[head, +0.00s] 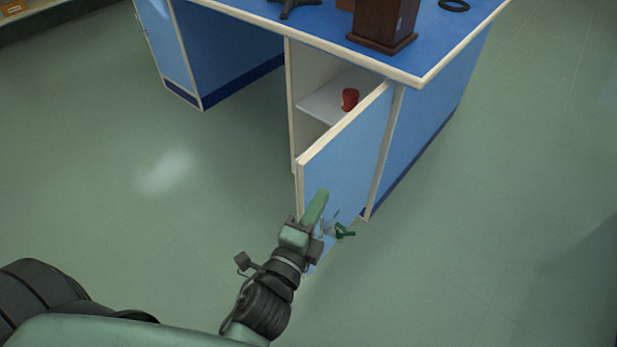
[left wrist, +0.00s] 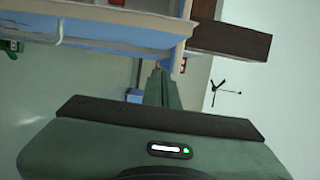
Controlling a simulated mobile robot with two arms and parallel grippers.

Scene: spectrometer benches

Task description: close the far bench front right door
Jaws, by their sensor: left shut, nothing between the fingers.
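The far bench front right door (head: 350,150) is a blue panel with cream edges, standing open at an angle in the head view. Its hinge side is at the bench's right corner, and its free edge points toward me. Behind it the cabinet opening shows a white shelf. My left gripper (head: 316,206) is in front of the lower part of the door, near its free edge. Its fingers are shut and empty; I cannot tell whether they touch the door. They also show in the left wrist view (left wrist: 162,88). My right gripper is not in view.
A red cup (head: 350,99) stands on the shelf inside. The blue benchtop (head: 310,28) carries a brown wooden box (head: 384,22) and a black ring (head: 454,5). A small green and grey item (head: 343,231) shows beside my gripper, unclear. Open floor lies left and right.

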